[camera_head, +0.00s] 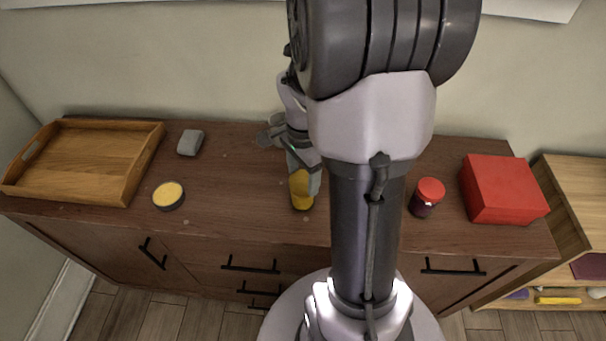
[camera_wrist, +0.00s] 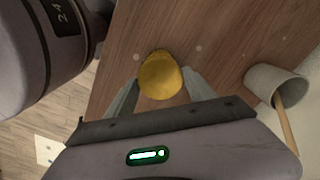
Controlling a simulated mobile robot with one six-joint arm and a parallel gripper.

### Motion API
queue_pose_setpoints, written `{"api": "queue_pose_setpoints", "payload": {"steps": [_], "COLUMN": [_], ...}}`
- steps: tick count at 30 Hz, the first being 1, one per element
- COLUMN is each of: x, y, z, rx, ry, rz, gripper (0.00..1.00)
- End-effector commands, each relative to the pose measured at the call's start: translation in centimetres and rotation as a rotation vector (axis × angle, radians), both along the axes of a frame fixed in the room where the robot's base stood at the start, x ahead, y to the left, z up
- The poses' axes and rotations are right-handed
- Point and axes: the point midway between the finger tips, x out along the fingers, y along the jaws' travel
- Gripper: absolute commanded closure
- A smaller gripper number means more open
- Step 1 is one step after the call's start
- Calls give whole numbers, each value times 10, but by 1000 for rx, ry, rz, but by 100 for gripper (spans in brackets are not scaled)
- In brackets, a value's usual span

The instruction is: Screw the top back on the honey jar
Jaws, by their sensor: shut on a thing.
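My gripper (camera_wrist: 162,92) is shut on a yellow rounded thing (camera_wrist: 158,73), with one finger on each side of it. In the head view this yellow thing (camera_head: 301,192) shows below my gripper, near the middle front of the wooden cabinet top (camera_head: 235,190). I cannot tell whether it is the honey jar, its top, or both together. A low round dark tin with a yellow face (camera_head: 168,195) lies to the left. A dark purple jar with a red lid (camera_head: 427,196) stands to the right. My arm hides part of the middle.
A wooden tray (camera_head: 143,165) is at the left end, with a small grey block (camera_head: 190,142) beside it. A red box (camera_head: 502,188) sits at the right end. A grey cup (camera_wrist: 266,84) with a wooden stick is close to my gripper. The front left is clear.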

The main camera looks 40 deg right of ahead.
Motion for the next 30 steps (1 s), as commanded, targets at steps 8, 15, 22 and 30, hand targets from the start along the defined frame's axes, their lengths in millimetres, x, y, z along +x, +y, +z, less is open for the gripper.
{"api": "queue_pose_setpoints", "payload": {"steps": [8, 15, 22, 30], "x": [-1, -1, -1, -1], "y": [1, 1, 1, 1], "z": [-3, -1, -3, -3], "rx": [2, 3, 2, 2], "ry": [3, 4, 2, 3], "rz": [-212, -260, -319, -512], "gripper": [85, 85, 85, 85]}}
